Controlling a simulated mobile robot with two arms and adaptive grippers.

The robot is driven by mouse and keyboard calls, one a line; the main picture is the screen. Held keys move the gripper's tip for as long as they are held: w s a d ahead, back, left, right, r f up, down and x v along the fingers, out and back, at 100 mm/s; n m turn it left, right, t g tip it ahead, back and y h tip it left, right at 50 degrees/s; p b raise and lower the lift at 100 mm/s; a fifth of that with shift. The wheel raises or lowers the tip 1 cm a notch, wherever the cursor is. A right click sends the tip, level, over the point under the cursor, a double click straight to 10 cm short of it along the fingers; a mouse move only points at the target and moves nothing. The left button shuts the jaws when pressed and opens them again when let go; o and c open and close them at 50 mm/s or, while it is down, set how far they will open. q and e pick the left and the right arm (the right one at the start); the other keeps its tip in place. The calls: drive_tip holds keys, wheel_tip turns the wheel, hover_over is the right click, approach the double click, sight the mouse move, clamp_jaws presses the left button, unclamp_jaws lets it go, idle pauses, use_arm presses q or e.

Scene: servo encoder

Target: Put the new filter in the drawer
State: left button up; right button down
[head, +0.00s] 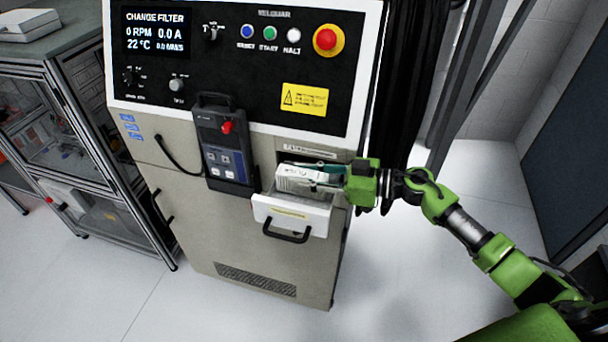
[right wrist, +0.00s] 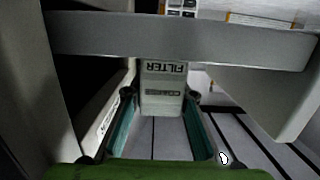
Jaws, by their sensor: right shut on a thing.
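The new filter (head: 296,178) is a white box at the drawer opening in the head view. In the right wrist view the filter (right wrist: 162,88) shows its printed label between the fingers. My right gripper (head: 326,178), with teal fingers and a green body, reaches in from the right and is shut on the filter. The drawer (head: 290,214) is pulled out, with a white front and black handle. The filter is at or just above the drawer front's top edge; I cannot tell whether it touches the drawer floor. My left gripper is out of view.
The drawer belongs to a beige cabinet (head: 240,250) with a black control panel (head: 230,60); its display reads CHANGE FILTER. A handheld pendant (head: 226,150) hangs left of the drawer. Black hoses (head: 405,90) hang at the right. A framed cart (head: 85,150) stands left. The floor in front is clear.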

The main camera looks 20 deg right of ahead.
drive_tip(key=shift+f, duration=0.55)
drive_tip(key=c, duration=1.6)
unclamp_jaws()
drive_tip(key=v, duration=1.2)
drive_tip(key=shift+f, duration=0.1)
